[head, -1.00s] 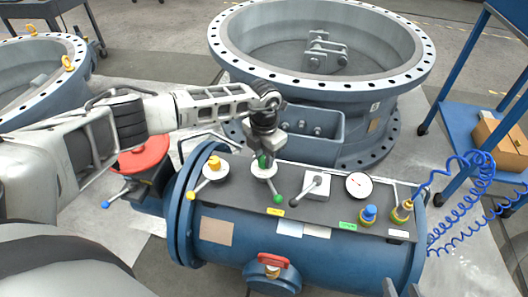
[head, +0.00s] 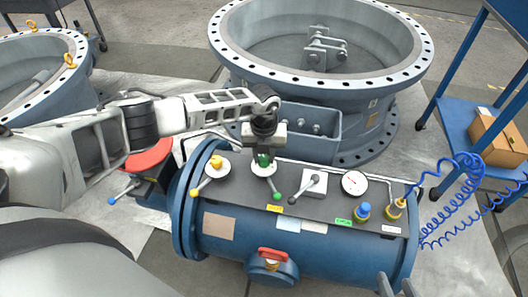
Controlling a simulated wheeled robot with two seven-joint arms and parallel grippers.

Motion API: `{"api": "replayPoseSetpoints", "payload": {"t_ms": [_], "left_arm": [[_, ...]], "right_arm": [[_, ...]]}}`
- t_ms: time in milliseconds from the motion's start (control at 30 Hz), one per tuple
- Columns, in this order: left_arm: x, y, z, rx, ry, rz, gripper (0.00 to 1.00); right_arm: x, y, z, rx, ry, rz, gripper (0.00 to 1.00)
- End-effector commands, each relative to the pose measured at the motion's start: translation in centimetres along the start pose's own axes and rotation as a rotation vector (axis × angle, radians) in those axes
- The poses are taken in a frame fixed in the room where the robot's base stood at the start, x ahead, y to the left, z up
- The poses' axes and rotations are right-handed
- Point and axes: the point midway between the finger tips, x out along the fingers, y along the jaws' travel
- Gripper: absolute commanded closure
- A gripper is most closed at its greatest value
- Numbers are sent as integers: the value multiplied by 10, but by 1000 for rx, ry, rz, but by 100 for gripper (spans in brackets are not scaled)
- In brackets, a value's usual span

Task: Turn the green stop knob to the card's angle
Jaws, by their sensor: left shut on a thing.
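The green stop knob (head: 263,160) stands on a white disc on the dark top panel of the blue cylinder. A short lever with a green ball end (head: 277,196) points from the disc toward the front, slightly right. My left gripper (head: 264,153) comes down from above and is shut on the knob, hiding its upper part. Several cards are on the cylinder: a tan card (head: 219,226), a pale blue card (head: 288,224) and a whitish card (head: 314,227). Their print is too small to read.
A yellow knob (head: 216,162) stands left of the green knob; a grey lever (head: 303,190), dial gauge (head: 354,183) and blue fitting (head: 363,211) stand right. A blue coiled hose (head: 445,200) hangs at the right. A large flanged ring (head: 240,62) stands close behind.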

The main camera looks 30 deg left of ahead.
Motion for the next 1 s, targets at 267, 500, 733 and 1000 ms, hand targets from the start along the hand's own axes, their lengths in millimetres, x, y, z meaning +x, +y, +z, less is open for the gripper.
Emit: {"api": "replayPoseSetpoints", "payload": {"t_ms": [267,500,733,1000], "left_arm": [[-2,-1,2,-55,-5,-4,95],[-2,-1,2,-59,-6,-4,95],[-2,-1,2,-58,-6,-4,52],[-1,0,1,-57,-3,-1,50]], "right_arm": [[0,0,-5,2,5,2,64],[0,0,-5,0,6,3,64],[0,1,-5,0,5,3,64],[0,0,-4,1,3,3,64]]}}
